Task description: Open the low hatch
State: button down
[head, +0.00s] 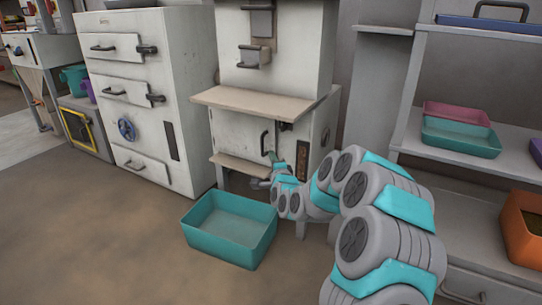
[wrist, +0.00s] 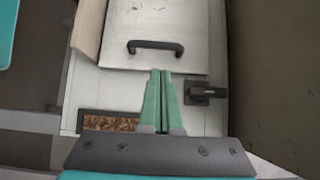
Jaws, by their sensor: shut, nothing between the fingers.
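The low hatch (head: 238,136) is a pale metal door under a wooden ledge on the middle machine, and it looks closed. Its black bar handle (head: 264,143) stands near the door's right edge. A dark latch (head: 285,127) sits beside the door at its upper right. In the wrist view the hatch (wrist: 185,22), handle (wrist: 155,47) and latch (wrist: 205,93) all show clearly. My gripper (wrist: 161,72) is shut and empty, its green fingertips pointing at the door edge just short of the handle, apart from it in the picture. In the head view my gripper (head: 272,157) is partly hidden by my arm.
A window with brown pellets (wrist: 110,123) is beside the hatch. An empty teal bin (head: 230,228) stands on the floor in front of the machine. The wooden ledge (head: 252,103) juts out above. A shelf rack (head: 470,150) with trays stands at the right.

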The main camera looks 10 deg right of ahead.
aim_at(266, 140)
jog(key=shift+w+a+f+b, duration=0.1)
jog(key=shift+w+a+b, duration=0.1)
jog(key=shift+w, duration=2)
jog(key=shift+w+a+b, duration=0.15)
jog(key=shift+w, duration=2)
jog(key=shift+a, duration=0.1)
